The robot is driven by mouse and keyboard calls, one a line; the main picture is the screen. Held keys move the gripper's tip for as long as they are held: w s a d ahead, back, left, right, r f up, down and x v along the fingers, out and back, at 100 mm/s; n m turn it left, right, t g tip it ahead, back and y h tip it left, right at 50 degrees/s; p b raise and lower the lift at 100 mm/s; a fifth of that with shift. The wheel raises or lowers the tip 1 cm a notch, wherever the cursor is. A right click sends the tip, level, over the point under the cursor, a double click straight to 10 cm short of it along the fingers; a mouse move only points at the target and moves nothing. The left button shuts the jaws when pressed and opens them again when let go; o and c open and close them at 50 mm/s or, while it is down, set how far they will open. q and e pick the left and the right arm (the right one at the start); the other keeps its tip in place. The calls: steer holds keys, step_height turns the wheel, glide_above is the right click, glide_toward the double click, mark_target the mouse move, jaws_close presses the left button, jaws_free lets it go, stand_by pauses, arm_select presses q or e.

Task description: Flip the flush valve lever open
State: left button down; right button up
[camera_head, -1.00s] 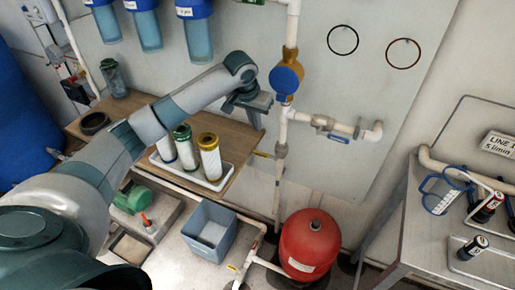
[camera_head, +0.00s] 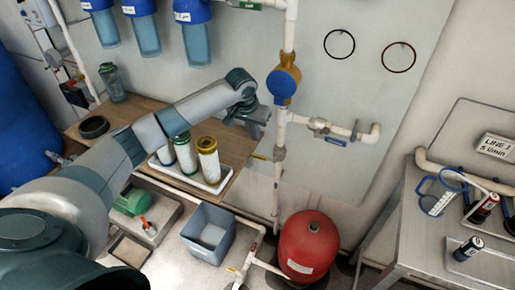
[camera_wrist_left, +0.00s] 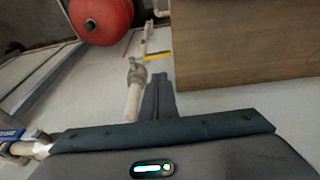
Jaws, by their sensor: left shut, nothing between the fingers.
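A vertical white pipe carries a grey valve body (camera_head: 279,153) with a yellow lever (camera_head: 261,156) pointing left. The lever also shows in the left wrist view (camera_wrist_left: 157,57), beyond my fingertips. A second valve, with a blue lever (camera_head: 335,141), sits on the horizontal branch pipe to the right. I cannot tell from labels which one is the flush valve. My left gripper (camera_head: 257,136) is shut and empty, just above the yellow lever and left of the pipe. In the left wrist view its closed fingers (camera_wrist_left: 157,93) point toward the valve, apparently not touching it. My right gripper is not in view.
A wooden bench (camera_head: 235,150) with a white tray (camera_head: 222,184) of filter cartridges lies left of the pipe, close to my gripper. A red tank (camera_head: 309,245) and grey bin (camera_head: 209,233) stand below. A metal table (camera_head: 420,225) is at the right.

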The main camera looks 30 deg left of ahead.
arm_select(q)
steer(key=p, duration=0.2)
glide_above(254, 155)
steer(key=d, duration=0.2)
step_height(254, 155, down, 8)
steer(key=shift+s+a+f, duration=0.15)
steer(key=shift+f, duration=0.45)
steer(key=shift+a+f+h, duration=0.25)
steer(key=shift+f+h, duration=0.25)
steer(key=shift+h, duration=0.2)
steer(key=shift+s+a+f, duration=0.1)
steer(key=shift+a+f, duration=0.1)
steer(key=shift+f, duration=0.2)
steer(key=shift+a+f+p, duration=0.2)
steer(key=shift+f+p, duration=0.1)
steer(key=shift+f, duration=0.65)
